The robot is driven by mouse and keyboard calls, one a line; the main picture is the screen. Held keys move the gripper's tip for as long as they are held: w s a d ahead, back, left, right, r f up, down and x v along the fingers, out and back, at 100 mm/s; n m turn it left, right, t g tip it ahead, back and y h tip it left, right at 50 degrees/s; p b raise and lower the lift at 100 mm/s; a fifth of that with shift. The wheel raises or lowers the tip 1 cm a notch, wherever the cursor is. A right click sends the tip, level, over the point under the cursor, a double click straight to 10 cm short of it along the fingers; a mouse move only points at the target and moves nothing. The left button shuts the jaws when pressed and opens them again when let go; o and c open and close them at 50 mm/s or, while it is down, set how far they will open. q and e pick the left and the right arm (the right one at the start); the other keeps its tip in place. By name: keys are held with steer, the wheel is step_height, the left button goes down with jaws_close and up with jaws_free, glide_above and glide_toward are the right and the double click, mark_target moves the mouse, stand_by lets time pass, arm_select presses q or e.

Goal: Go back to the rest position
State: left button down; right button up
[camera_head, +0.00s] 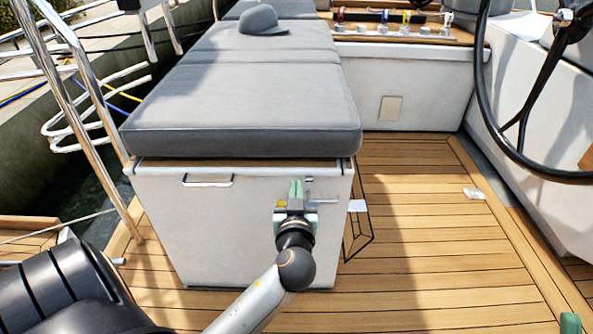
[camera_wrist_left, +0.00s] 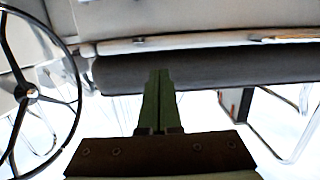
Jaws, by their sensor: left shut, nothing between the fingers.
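My left gripper (camera_head: 296,190) is in front of the white end face of the cushioned bench in the head view. Its green fingers are together and hold nothing. In the left wrist view its shut green fingers (camera_wrist_left: 158,98) point up the picture toward a dark grey cushion edge (camera_wrist_left: 200,66). My right gripper cannot be made out as a whole; only a small green piece (camera_head: 570,323) shows at the bottom right edge of the head view.
The bench carries a grey cushion (camera_head: 240,100) with a grey cap (camera_head: 262,20) on it. A black steering wheel (camera_head: 490,110) stands at the right. Steel rails (camera_head: 75,100) run along the left. The teak floor (camera_head: 420,220) is mostly clear, with a small white item (camera_head: 474,193) on it.

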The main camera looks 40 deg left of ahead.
arm_select(q)
steer(key=shift+s+d+f, duration=0.3)
steer(key=shift+s+d, duration=0.25)
steer(key=shift+s, duration=0.15)
